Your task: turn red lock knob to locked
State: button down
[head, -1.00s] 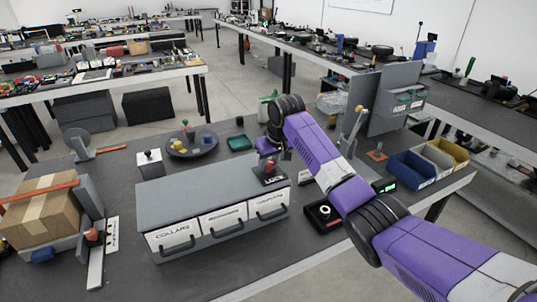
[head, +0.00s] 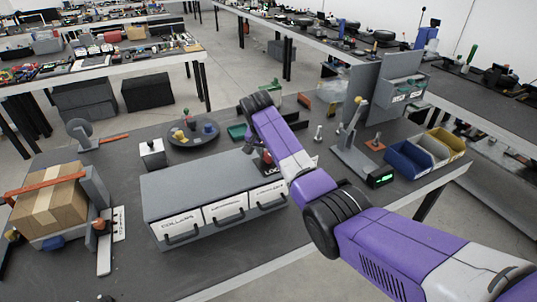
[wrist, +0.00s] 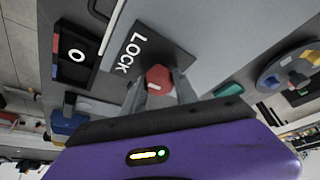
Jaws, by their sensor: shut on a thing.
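The red lock knob (wrist: 158,77) sits beside the white LOCK lettering on a dark plate (wrist: 135,50) in the wrist view. My gripper (wrist: 161,88) has one finger on each side of the knob and is shut on it. The fingers cover part of the knob, so its exact turn position cannot be told. In the head view, the LOCK plate (head: 271,171) is on the right end of the grey drawer cabinet's top (head: 200,178), and my arm partly hides it.
A round tray (head: 193,143) and a white box with a black knob (head: 152,154) stand behind the cabinet. A lever stand (head: 350,155) and blue bin (head: 408,165) are to the right. A cardboard box (head: 50,205) is at left.

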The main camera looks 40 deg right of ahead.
jog(key=shift+r+m, duration=0.1)
jog(key=shift+m, duration=0.3)
jog(key=c, duration=1)
grip_release()
jog(key=b+v, duration=0.1)
jog(key=v, duration=0.6)
jog(key=shift+r, duration=0.4)
jog(key=shift+a, duration=0.1)
